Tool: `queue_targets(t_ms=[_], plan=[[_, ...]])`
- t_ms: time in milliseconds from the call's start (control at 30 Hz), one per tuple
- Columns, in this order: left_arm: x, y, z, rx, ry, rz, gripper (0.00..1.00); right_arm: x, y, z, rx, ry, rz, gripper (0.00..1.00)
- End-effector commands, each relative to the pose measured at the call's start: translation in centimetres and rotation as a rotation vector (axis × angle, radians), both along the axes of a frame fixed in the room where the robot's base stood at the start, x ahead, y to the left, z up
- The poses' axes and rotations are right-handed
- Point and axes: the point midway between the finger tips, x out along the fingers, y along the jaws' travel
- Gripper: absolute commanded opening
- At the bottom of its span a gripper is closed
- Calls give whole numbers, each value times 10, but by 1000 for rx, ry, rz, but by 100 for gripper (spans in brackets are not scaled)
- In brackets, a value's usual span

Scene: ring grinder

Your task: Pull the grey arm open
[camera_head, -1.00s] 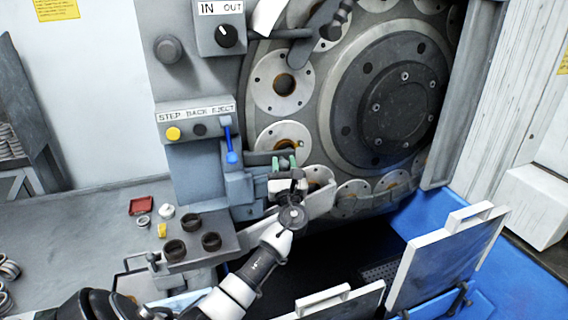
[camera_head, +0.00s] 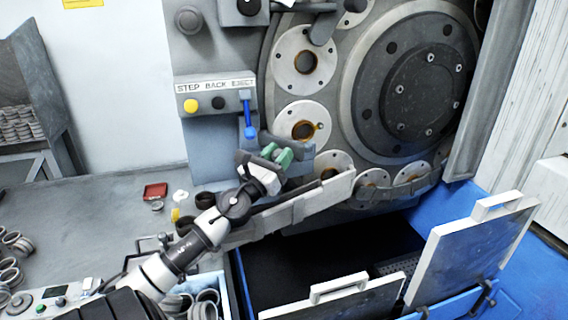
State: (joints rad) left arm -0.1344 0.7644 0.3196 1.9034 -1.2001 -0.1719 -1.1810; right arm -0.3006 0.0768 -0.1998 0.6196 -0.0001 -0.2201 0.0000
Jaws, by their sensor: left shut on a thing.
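The grey arm (camera_head: 296,148) is a dark grey piece at the lower left of the large round grinder wheel (camera_head: 352,100), just right of the blue lever (camera_head: 249,118). My left gripper (camera_head: 277,155), with green fingertips, is shut on the grey arm at its near side. The fingers and wrist hide part of the arm, so its pivot is not clear. My right gripper is not in view.
A long light grey bar (camera_head: 318,199) slants below the gripper. Blue bins with white handled panels (camera_head: 470,250) stand at lower right. Loose rings (camera_head: 12,262) and a small red tray (camera_head: 155,191) lie on the left bench.

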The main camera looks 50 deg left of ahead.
Motion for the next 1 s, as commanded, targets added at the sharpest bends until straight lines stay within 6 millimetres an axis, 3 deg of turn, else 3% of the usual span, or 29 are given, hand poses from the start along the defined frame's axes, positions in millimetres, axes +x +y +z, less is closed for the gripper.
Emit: queue_targets(t_ms=[567,600,733,1000], plan=[[-4,1,0,-2,2,-40,0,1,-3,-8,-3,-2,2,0],[-4,1,0,-2,2,-40,36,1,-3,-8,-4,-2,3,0],[-4,1,0,-2,1,-38,56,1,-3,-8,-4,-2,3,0],[-4,2,0,-1,0,-37,59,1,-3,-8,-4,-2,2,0]])
